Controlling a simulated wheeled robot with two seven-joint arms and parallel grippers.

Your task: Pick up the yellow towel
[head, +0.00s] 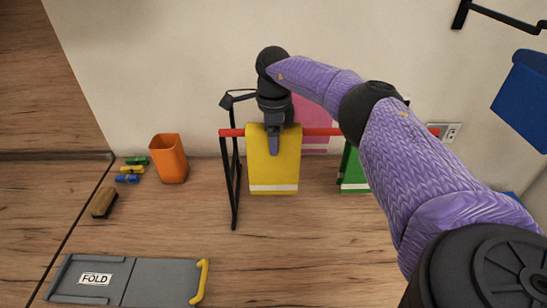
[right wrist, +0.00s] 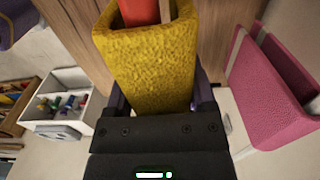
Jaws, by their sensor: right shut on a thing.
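The yellow towel (head: 273,172), with a white stripe near its lower edge, hangs over the red bar (head: 232,133) of a black rack. My right gripper (head: 274,148) comes down from above at the bar and is shut on the towel's upper part. In the right wrist view the towel (right wrist: 155,65) fills the middle, between the fingers of my gripper (right wrist: 160,100). The red bar (right wrist: 138,12) shows inside the towel's fold there. My left gripper is not in view.
A pink towel (head: 312,115) and a green towel (head: 353,170) hang to the right, partly hidden by my right arm. An orange cup (head: 168,158), small coloured clips (head: 131,169), a brush (head: 104,202) and a grey folding board (head: 125,280) stand or lie left. The front middle is clear.

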